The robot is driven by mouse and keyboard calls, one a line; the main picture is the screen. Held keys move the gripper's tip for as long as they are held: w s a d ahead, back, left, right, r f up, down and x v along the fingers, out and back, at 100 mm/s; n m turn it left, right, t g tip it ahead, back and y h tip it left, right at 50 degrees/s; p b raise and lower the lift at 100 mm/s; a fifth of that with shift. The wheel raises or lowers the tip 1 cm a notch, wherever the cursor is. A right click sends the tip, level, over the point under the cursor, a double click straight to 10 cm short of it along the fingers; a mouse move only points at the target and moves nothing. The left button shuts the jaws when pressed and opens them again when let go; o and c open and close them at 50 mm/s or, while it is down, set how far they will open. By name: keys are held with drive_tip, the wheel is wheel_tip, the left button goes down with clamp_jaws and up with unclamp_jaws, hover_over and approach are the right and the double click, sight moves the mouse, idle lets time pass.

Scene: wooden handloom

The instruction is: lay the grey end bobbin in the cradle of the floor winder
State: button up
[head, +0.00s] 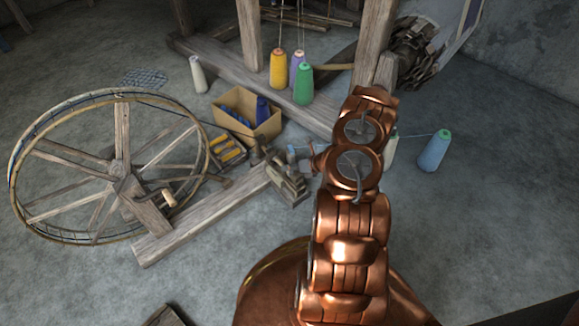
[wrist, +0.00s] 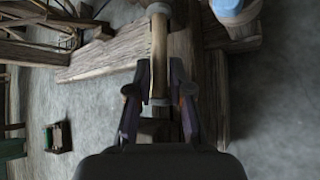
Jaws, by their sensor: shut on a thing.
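My gripper (wrist: 159,92) is shut on a slim bobbin (wrist: 159,50) with a tan-grey shaft and paler ends. The bobbin points away from the palm, lengthwise in the wrist view. In the head view my gripper is mostly hidden by my copper arm, near the winder's right end. The floor winder (head: 188,221) has a large spoked wheel (head: 121,130) at left and a long wooden beam. A wooden block (head: 288,186) stands at the beam's right end. I cannot make out the cradle clearly. Wooden parts lie below the bobbin in the wrist view; contact cannot be told.
A cardboard box (head: 234,127) with blue bobbins and a tray (head: 224,153) of yellow bobbins stand behind the beam. Yellow (head: 278,70), green (head: 303,85) and white (head: 198,75) cones stand by the loom frame. A blue cone (head: 434,151) stands at right, with free floor around it.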

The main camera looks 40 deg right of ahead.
drive_tip(key=shift+s+a+f, duration=0.1)
drive_tip(key=shift+f, duration=0.05)
drive_tip(key=o, duration=0.8)
drive_tip(key=shift+s+f, duration=0.1)
drive_tip(key=shift+f, duration=0.05)
drive_tip(key=shift+o, duration=0.2)
drive_tip(key=shift+s, duration=0.1)
drive_tip(key=v, duration=1.1)
drive_tip(key=shift+d+r, duration=0.25)
drive_tip(key=shift+r, duration=0.35)
